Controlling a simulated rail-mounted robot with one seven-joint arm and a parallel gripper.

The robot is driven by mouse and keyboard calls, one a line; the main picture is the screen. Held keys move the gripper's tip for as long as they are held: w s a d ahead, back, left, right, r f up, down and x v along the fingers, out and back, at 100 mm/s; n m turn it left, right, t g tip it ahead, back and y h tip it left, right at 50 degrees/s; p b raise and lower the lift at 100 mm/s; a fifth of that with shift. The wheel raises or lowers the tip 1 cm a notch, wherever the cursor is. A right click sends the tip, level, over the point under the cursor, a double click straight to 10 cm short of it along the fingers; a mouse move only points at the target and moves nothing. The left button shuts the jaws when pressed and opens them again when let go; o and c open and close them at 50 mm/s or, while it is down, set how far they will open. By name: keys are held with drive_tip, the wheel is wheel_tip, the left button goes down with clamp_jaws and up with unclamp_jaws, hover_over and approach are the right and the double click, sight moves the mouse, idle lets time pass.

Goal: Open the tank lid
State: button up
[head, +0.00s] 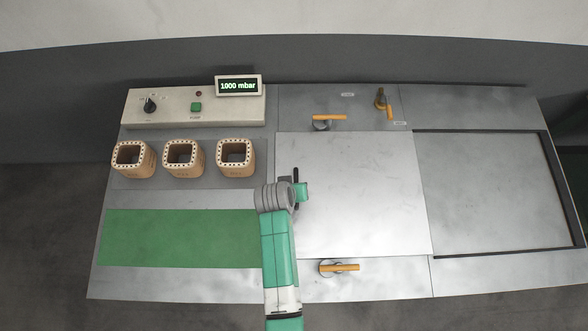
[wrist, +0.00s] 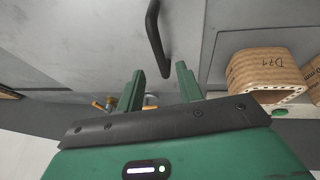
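The tank lid (head: 355,185) is a flat pale metal plate lying flat in the middle of the bench in the head view. Its black bar handle (head: 296,174) stands near the lid's left edge, partly hidden behind my gripper. In the wrist view the black curved handle (wrist: 154,35) lies ahead of my gripper (wrist: 161,76), roughly in line with the gap between the two green fingers. The fingers are apart with nothing held between them. I cannot tell how far the fingertips are from the handle. In the head view my wrist covers the fingertips.
Orange-handled clamps sit behind (head: 330,117) and in front (head: 340,268) of the lid. An orange-handled valve (head: 381,100) stands at the back. The display (head: 238,86) reads 1000 mbar. A framed recessed panel (head: 490,190) lies right.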

drive_tip(key=x, duration=0.5)
drive_tip(key=shift+w+f+b, duration=0.15)
drive_tip(key=shift+w+b, duration=0.1)
drive_tip(key=shift+b, duration=0.15)
clamp_jaws()
